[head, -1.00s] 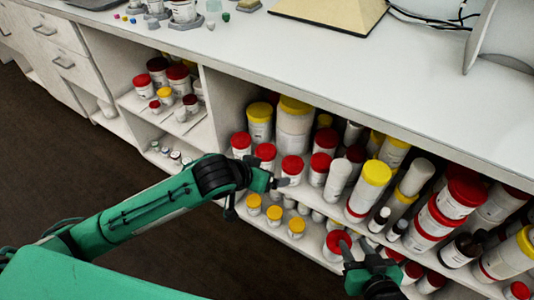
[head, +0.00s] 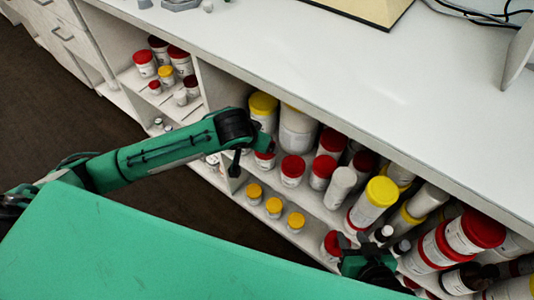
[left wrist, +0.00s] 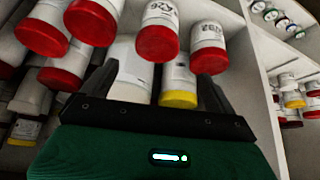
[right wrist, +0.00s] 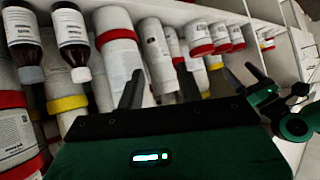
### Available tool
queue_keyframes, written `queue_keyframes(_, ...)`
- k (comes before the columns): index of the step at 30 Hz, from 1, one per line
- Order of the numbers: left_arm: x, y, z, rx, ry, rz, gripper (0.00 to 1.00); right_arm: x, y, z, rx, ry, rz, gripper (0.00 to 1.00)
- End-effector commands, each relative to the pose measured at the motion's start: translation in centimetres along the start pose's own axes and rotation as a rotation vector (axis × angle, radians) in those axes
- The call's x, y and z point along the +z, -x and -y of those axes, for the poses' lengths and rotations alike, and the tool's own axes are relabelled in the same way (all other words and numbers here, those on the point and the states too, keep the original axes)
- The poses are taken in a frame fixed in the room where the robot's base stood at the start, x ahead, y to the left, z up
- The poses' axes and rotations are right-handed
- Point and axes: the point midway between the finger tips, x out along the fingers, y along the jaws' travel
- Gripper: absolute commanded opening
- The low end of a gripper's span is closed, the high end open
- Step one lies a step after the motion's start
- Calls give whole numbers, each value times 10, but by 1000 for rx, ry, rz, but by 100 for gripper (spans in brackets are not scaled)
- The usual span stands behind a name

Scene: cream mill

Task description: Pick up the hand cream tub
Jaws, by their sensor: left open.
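Several white tubs with red lids and with yellow lids stand in the open shelf, and I cannot tell which is the hand cream tub, as the labels are too small to read. A red-lidded tub (head: 292,170) stands on the upper shelf, right of my left gripper (head: 264,146). In the left wrist view this gripper (left wrist: 155,88) is open, with red-lidded tubs (left wrist: 157,40) and a yellow-lidded tub (left wrist: 179,85) beyond its fingers. My right gripper (head: 353,244) is low at the shelf's right part. In the right wrist view its fingers (right wrist: 160,88) are apart, with nothing clearly held.
Small yellow-lidded tubs (head: 274,207) stand on the lower shelf. Large tubs (head: 375,200) and dark bottles (right wrist: 72,38) crowd the right side. A vertical divider (head: 212,90) separates the left compartment. The white counter (head: 330,70) overhangs the shelf, and its top is mostly clear.

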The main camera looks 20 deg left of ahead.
Motion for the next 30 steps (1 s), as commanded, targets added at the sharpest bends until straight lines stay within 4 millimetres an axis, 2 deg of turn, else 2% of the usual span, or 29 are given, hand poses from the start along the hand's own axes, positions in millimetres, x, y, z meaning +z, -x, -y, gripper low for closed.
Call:
queue_keyframes(1,1,-12,0,-1,0,1,91,2,-4,4,-10,-1,-28,36)
queue_keyframes(6,1,-37,0,0,0,0,91,-3,-9,15,-39,-8,-123,36)
queue_keyframes(17,2,-57,-1,0,-1,-1,91,-8,-12,26,-66,-18,-214,36)
queue_keyframes(24,7,-83,-6,0,-1,-2,91,-14,-14,39,-100,-37,-354,36)
queue_keyframes(30,6,-99,-6,1,-1,-2,91,-47,-8,32,-87,-26,-504,36)
